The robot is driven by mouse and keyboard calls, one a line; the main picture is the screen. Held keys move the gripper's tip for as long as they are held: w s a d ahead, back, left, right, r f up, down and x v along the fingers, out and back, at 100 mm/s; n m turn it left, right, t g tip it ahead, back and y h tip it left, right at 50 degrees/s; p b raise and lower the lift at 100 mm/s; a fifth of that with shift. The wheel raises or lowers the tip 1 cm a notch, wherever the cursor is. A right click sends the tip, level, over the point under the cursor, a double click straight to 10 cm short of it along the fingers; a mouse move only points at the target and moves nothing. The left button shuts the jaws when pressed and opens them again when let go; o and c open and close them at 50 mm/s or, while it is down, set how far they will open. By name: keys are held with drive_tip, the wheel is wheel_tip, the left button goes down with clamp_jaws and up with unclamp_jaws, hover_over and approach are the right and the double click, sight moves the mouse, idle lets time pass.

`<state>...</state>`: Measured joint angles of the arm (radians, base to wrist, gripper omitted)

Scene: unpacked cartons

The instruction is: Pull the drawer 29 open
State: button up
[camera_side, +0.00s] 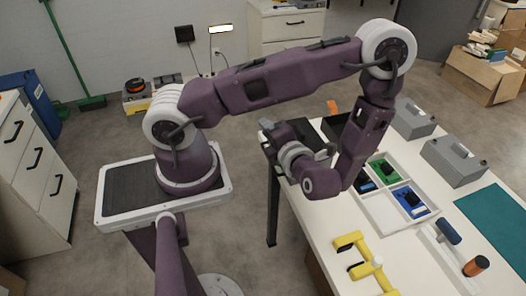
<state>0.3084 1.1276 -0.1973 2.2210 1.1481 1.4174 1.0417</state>
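No number 29 is legible on any drawer, so I cannot tell which one it is. A white cabinet (38,170) at the left edge has several drawers with black bar handles (39,158); its drawer fronts look shut. Another white drawer unit (288,27) stands at the back wall, with a dark handle on its upper front. My gripper (270,130) is over the left edge of the white table, far from both drawer units. Its fingers are small and partly hidden, so I cannot tell whether it is open or shut.
The white table (318,218) carries a divided tray (378,214) with green and blue items, yellow clamps (362,262), grey toolboxes (455,160), an orange-and-black cylinder (476,266) and a teal mat (495,222). Cartons (482,78) stand at back right. Floor between the left cabinet and my base is clear.

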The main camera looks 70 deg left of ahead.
wheel_tip(320, 180, down, 13)
drive_tip(key=s+m+t, duration=0.1)
drive_tip(key=m+t, duration=0.5)
drive_tip(key=m, duration=0.8)
drive_tip(key=x, duration=0.7)
drive_tip(key=shift+a+f+h, duration=0.3)
clamp_jaws()
drive_tip(key=shift+s+f, duration=0.1)
